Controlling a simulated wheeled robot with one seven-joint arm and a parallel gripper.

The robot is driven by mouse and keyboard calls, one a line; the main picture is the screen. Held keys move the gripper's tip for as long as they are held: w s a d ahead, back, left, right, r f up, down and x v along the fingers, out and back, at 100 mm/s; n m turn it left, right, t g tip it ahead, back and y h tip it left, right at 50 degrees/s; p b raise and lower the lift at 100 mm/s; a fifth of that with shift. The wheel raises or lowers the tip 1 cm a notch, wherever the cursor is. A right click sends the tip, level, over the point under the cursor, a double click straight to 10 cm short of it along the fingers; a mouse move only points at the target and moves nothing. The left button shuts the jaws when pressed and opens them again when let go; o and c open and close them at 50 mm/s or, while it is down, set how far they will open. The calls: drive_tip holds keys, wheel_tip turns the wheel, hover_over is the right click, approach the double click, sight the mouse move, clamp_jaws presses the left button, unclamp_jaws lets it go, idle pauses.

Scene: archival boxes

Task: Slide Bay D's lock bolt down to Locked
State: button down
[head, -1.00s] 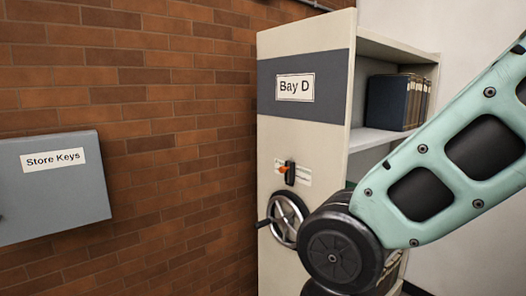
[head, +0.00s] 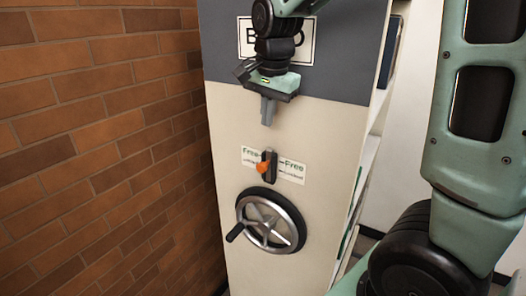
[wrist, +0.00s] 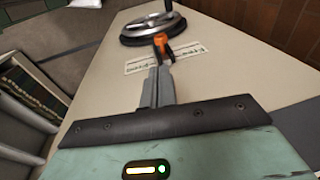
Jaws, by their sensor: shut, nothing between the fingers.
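Bay D's end panel (head: 232,130) is cream with a dark band, and my arm partly hides its name sign (head: 306,38). The lock bolt has an orange knob (head: 264,167) on a short dark vertical plate (head: 268,180). White labels beside it read Free above and a smaller line, apparently Locked, below. The knob sits near the Free line. My gripper (head: 267,112) is shut and empty, pointing down above the bolt, apart from it. In the wrist view the shut fingers (wrist: 158,88) point toward the orange knob (wrist: 161,42).
A spoked handwheel (head: 270,220) with a black crank handle is mounted just below the bolt. A brick wall (head: 100,150) stands close on the left. Open shelves (head: 366,180) run along the bay's right side.

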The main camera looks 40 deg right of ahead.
sight(264, 168)
drive_tip(key=f+p, duration=0.1)
drive_tip(key=f, duration=0.3)
drive_tip(key=w+f+p, duration=0.1)
drive_tip(key=f, duration=0.2)
drive_tip(key=w+f+p, duration=0.1)
drive_tip(key=f, duration=0.3)
drive_tip(key=shift+w+d+f, duration=0.15)
drive_tip(key=shift+d+f, duration=0.1)
drive_tip(key=shift+f, duration=0.2)
wheel_tip(264, 168, down, 4)
drive_tip(key=b, duration=0.2)
drive_tip(key=shift+b, duration=0.3)
drive_tip(key=shift+s, duration=0.2)
wheel_tip(264, 168, up, 4)
drive_tip(key=p, duration=0.3)
drive_tip(key=shift+s+r+p, duration=0.1)
drive_tip(key=shift+r+p, duration=0.1)
drive_tip(key=shift+p, duration=0.2)
wheel_tip(264, 168, up, 10)
drive_tip(key=s+b, duration=0.2)
drive_tip(key=shift+a+b, duration=0.35)
drive_tip(key=shift+a, duration=0.05)
